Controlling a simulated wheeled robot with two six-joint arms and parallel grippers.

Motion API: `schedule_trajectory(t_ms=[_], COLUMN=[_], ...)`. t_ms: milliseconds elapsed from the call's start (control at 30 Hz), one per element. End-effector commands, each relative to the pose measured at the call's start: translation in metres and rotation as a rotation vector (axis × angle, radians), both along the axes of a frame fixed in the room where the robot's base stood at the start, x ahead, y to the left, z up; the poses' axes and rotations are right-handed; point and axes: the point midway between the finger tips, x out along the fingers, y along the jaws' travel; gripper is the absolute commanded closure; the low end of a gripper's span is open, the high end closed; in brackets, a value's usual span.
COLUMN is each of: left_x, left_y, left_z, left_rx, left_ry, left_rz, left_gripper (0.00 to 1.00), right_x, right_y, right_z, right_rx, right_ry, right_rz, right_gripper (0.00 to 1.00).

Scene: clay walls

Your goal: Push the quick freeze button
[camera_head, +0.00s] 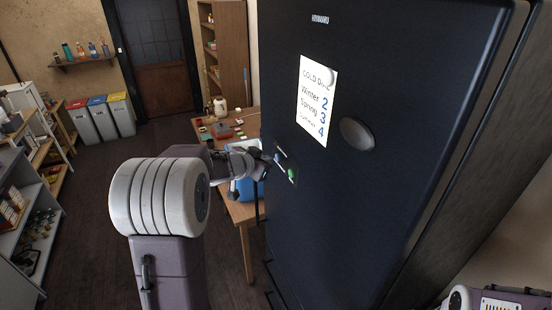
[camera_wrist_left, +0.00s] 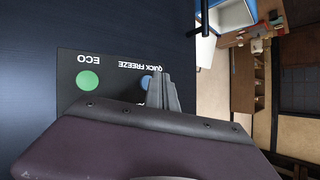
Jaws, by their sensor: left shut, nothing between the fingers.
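The dark fridge (camera_head: 345,200) has a small control panel (camera_wrist_left: 70,65) low on its door. In the left wrist view the panel has a green button (camera_wrist_left: 87,81) under the label ECO and a blue quick freeze button (camera_wrist_left: 146,82) under the label QUICK FREEZE, both labels upside down. My left gripper (camera_head: 272,161) is shut and empty, at the panel's left side in the head view. In the left wrist view its fingers (camera_wrist_left: 162,82) partly cover the blue button; I cannot tell whether they touch it. My right gripper is not in view.
A white paper (camera_head: 318,100) and a round grey knob (camera_head: 357,134) are on the door above the panel. A wooden table (camera_head: 245,212) with small items and a blue container (camera_head: 246,187) stands left of the fridge. Dark floor (camera_head: 85,215) is open at the left.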

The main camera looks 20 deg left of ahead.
Motion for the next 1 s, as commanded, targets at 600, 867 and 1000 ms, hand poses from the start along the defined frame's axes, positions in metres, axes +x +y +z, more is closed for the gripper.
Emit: schedule_trajectory(t_ms=[600,867,1000], left_x=[0.0070,0.0070,0.0080], left_y=[-0.0062,-0.0060,-0.0069], left_z=[0.0002,0.0001,0.0002], left_rx=[0.000,0.000,0.000], left_ry=[0.001,0.000,0.000], left_rz=[-0.001,0.000,0.000], left_gripper=[1.00,1.00,1.00], right_x=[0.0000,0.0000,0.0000], right_y=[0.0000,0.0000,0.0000], right_z=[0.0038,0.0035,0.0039], right_rx=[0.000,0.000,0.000], right_ry=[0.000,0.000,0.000], right_rz=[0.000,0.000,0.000], right_gripper=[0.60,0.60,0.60])
